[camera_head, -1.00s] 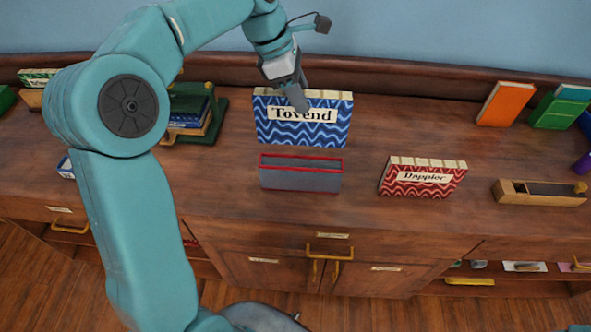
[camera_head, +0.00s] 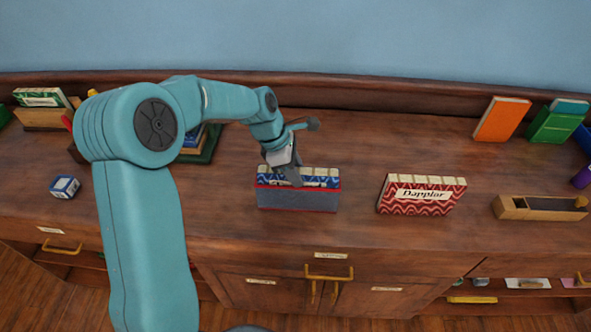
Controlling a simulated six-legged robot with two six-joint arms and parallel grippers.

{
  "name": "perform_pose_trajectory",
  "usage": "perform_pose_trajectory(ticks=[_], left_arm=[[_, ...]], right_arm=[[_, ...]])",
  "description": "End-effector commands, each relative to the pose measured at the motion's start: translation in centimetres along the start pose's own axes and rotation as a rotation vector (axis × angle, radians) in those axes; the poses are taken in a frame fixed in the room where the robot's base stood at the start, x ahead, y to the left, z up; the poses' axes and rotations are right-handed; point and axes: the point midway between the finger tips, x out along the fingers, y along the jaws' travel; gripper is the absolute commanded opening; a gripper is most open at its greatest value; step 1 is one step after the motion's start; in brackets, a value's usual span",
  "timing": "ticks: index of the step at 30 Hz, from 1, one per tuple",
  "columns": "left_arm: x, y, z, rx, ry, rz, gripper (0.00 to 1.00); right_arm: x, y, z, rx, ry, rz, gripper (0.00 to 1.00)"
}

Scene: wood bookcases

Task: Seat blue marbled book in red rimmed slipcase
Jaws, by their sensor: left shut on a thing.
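The blue marbled book (camera_head: 320,179) stands in the red rimmed slipcase (camera_head: 297,199) on the wooden counter. Only its upper strip, with a pale top edge, shows above the red rim; the rest is hidden inside the grey case. My left gripper (camera_head: 293,180) comes down from the upper left and is shut on the book's top edge near its middle. The fingers partly cover the book. My right gripper does not show.
A red marbled book (camera_head: 422,195) labelled "Dapplor" stands to the right. Orange (camera_head: 501,120) and green (camera_head: 556,121) books lean at the back right. A small blue-white cube (camera_head: 64,187) sits at the left.

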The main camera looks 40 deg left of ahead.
Motion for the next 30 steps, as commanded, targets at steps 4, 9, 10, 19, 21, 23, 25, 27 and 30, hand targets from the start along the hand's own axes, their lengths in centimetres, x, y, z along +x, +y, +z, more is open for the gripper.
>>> perform_pose_trajectory(ticks=[4,9,10,19,21,23,25,27,30], left_arm=[[-0.1,0.1,0.1,0.000,-0.001,0.003,0.00],[0.2,0.1,-0.1,0.000,-0.001,0.002,0.00],[0.3,0.1,-0.1,0.000,-0.001,0.002,0.00],[0.3,0.0,-0.1,0.000,0.000,0.001,0.62],[0.2,0.0,-0.1,0.000,0.000,0.001,0.62],[-0.1,0.0,0.0,0.001,0.000,0.001,0.62],[-0.6,0.1,0.0,0.001,0.000,0.004,0.62],[-1.8,0.1,0.1,0.001,-0.001,0.006,0.62],[-4.2,0.1,0.0,0.001,-0.001,0.007,0.62]], right_arm=[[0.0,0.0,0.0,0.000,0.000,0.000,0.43],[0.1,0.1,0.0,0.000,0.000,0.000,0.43],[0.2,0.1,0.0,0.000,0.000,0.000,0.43],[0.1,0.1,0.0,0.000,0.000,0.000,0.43],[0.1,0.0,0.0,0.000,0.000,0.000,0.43],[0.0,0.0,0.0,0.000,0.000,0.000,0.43],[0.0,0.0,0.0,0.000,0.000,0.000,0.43],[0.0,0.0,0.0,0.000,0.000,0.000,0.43],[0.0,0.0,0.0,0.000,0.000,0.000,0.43]])
